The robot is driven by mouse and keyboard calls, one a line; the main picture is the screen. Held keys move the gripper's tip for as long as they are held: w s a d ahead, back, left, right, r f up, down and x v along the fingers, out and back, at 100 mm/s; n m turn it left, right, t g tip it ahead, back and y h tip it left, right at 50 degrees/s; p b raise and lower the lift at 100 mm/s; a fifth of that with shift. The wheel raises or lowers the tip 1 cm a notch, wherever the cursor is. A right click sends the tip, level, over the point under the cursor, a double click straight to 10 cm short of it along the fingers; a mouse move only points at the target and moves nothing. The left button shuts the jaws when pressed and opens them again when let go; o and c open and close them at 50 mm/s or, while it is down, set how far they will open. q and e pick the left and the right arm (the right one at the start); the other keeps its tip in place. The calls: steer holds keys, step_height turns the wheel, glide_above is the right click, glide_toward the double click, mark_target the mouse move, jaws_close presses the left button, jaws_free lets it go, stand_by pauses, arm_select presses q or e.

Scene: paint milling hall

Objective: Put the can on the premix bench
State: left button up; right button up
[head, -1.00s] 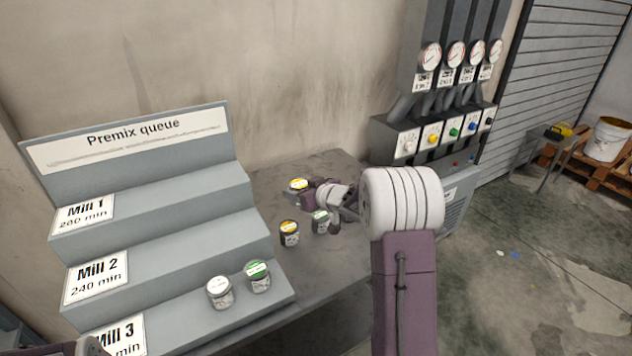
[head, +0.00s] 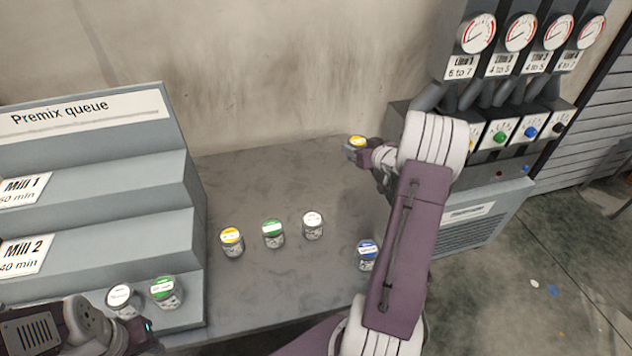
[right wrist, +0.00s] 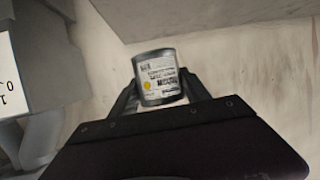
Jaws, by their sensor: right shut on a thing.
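My right gripper (head: 362,150) is shut on a can with a yellow lid (head: 357,142), over the back right part of the grey bench (head: 245,175) beside the wall. The right wrist view shows this can (right wrist: 158,77) between the fingers, with a white label and a yellow dot. I cannot tell its height above the bench. On the bench stand a yellow-lidded can (head: 232,242), a green-lidded can (head: 273,234), a white-lidded can (head: 313,225) and a blue-lidded can (head: 366,255). My left gripper (head: 135,338) is at the lower left; its fingers are not clear.
The stepped Premix queue rack (head: 150,215) stands at the left. A white-lidded can (head: 122,301) and a green-lidded can (head: 165,292) are on its low step. A machine with gauges and coloured knobs (head: 480,215) stands at the right. The back of the bench is largely clear.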

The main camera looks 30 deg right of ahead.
steer(key=x, duration=0.3)
steer(key=f+x, duration=0.1)
steer(key=x, duration=0.3)
steer(key=f+x, duration=0.1)
steer(key=x, duration=0.2)
steer(key=shift+s+a, duration=0.1)
steer(key=shift+a, duration=0.05)
steer(key=shift+w+a+f, duration=0.15)
steer(key=shift+w, duration=0.3)
step_height(320, 180, down, 4)
steer(key=shift+f, duration=0.1)
steer(key=shift+s+f+b, duration=0.1)
steer(key=shift+b, duration=0.3)
steer(key=o, duration=1.6)
